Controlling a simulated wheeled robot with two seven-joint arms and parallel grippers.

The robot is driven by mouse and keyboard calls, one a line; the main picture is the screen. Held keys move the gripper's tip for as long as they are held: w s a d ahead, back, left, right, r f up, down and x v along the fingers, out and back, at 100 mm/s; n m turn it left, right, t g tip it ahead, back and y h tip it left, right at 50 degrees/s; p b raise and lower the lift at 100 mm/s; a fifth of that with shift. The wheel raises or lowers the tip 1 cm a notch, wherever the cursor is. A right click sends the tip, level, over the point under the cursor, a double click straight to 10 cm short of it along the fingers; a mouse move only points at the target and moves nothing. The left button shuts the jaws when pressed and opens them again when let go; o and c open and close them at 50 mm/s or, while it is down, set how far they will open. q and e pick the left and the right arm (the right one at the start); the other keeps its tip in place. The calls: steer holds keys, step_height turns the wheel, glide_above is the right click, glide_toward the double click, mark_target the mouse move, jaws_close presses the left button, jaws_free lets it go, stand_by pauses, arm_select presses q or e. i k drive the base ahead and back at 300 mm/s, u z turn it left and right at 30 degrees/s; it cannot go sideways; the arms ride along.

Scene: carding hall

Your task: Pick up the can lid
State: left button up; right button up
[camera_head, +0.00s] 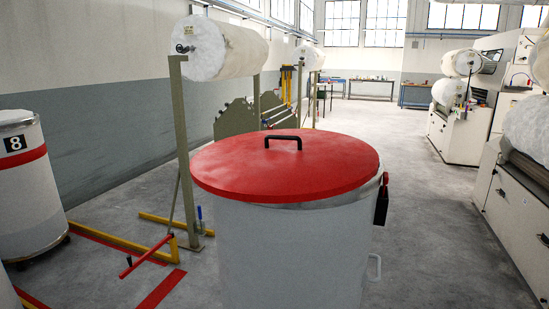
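The can lid (240,166) is a round red disc with a black bar handle (283,141) near its middle. It lies on top of a large pale can (290,255) directly ahead, and a strip of the can's metal rim shows under the lid's right edge. A black part with a red top (382,200) and a pale side handle (375,267) are on the can's right side. Neither of my grippers is in view.
A white can marked 8 (25,190) stands at the left. A post stand (187,160) holds a large white roll (222,48) behind the can. Pale machines (515,190) line the right side. Grey floor (425,215) is clear between can and machines.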

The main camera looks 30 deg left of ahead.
mark_target(283, 166)
steer(key=k, duration=0.2)
steer(key=u, duration=2.45)
steer(key=i, duration=1.75)
steer(key=z, duration=2.2)
